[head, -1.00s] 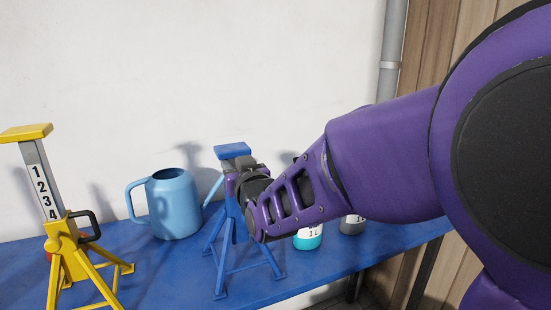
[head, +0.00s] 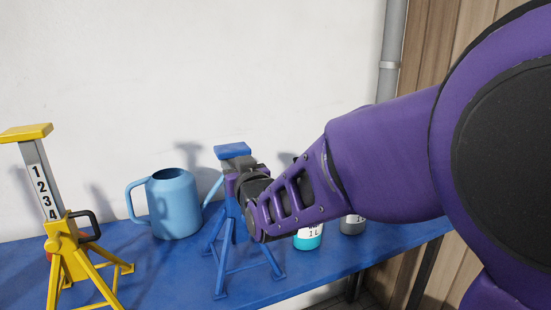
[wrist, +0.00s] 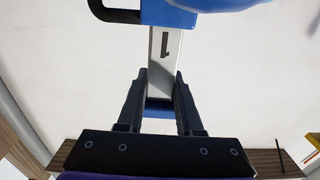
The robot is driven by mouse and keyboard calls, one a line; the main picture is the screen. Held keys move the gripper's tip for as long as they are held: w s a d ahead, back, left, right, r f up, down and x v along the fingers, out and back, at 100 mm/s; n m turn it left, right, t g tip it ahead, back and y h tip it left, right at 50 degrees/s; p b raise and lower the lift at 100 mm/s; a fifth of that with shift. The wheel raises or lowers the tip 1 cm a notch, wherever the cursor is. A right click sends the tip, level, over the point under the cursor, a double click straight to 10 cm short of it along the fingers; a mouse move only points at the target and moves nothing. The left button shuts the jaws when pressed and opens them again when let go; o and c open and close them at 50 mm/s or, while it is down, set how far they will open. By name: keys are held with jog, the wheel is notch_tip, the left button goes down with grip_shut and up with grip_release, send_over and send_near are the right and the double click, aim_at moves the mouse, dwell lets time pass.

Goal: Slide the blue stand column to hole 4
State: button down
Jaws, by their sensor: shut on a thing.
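The blue stand (head: 222,245) stands on the bench, with its blue top plate (head: 233,151) raised a little above the body. My gripper (head: 240,172) reaches it from the right and hides most of its column in the head view. In the wrist view, which is upside down, the grey column (wrist: 164,62) runs between the fingers of my gripper (wrist: 160,92). The fingers are shut on the column close to the blue top plate (wrist: 158,108). A black handle (wrist: 113,14) sits beside the body.
A yellow stand (head: 62,245) with numbers 1 to 4 showing is at the left. A light blue watering can (head: 173,205) stands just behind and left of the blue stand. Labelled containers (head: 308,240) (head: 352,226) stand right of it, partly behind my arm. The blue bench (head: 160,275) is clear in front.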

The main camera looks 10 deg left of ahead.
jog(key=shift+r, duration=0.1)
notch_tip(320, 180, up, 9)
jog(key=shift+r+p, duration=0.2)
jog(key=shift+p, duration=1)
jog(key=c, duration=0.6)
grip_release()
jog(key=shift+f, duration=0.15)
jog(key=shift+o, duration=0.2)
jog(key=shift+f, duration=0.1)
